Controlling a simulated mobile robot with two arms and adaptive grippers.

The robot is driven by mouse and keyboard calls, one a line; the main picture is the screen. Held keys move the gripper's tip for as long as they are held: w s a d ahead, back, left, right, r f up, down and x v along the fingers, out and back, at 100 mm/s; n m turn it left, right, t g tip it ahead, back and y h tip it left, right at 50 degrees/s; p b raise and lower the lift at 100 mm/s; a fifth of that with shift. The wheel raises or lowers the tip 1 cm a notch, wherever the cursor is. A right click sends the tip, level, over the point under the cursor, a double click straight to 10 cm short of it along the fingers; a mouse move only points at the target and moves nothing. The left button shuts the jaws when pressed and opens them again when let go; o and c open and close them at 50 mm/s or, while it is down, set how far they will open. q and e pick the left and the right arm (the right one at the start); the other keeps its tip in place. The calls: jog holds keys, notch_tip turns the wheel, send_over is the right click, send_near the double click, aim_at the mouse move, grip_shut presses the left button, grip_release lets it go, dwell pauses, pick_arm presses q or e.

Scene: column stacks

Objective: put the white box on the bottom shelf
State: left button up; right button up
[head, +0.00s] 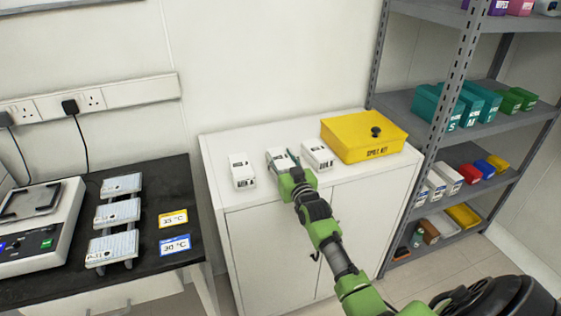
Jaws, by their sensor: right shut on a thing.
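Several small white boxes are in view, and three stand in a row on top of a white cabinet: a left one (242,170), a middle one (275,156) and a right one (317,154). My right gripper (288,165) is shut on the middle white box, at or just above the cabinet top; I cannot tell if the box touches it. The gripper hides part of that box. The bottom shelf (452,237) of the grey rack at the right holds brown, white and yellow items. My left gripper is not in view.
A yellow spill kit box (363,137) stands on the cabinet (222,208) between the white boxes and the rack. Rack uprights (452,90) and a middle shelf (470,190) with small boxes stand close by. A black bench (150,245) with instruments is at left.

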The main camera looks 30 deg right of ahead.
aim_at(280, 158)
jog(key=shift+r, duration=0.6)
jog(key=r, duration=0.2)
jog(key=shift+s+a+r, duration=0.15)
jog(key=shift+s+r, duration=0.05)
jog(key=shift+r, duration=0.2)
jog(key=s+r, duration=0.1)
jog(key=s+a+r, duration=0.1)
jog(key=r, duration=0.1)
jog(key=s+a+r, duration=0.1)
jog(key=r, duration=0.1)
jog(key=shift+s+a, duration=0.1)
jog(key=shift+s, duration=0.2)
jog(key=s+a+r, duration=0.4)
jog(key=s+a, duration=0.1)
jog(key=s, duration=0.3)
jog(key=s+a+f+n+y, duration=0.1)
jog(key=s+a+f+y, duration=0.15)
jog(key=s+a, duration=0.45)
jog(key=s+a+f+n+y, duration=0.2)
jog(key=s+a+f, duration=0.3)
jog(key=a, duration=0.4)
jog(key=s+f, duration=0.1)
jog(key=s, duration=0.7)
jog(key=shift+s+a+f+b, duration=0.3)
jog(key=shift+s+f, duration=0.1)
jog(key=shift+h, duration=0.25)
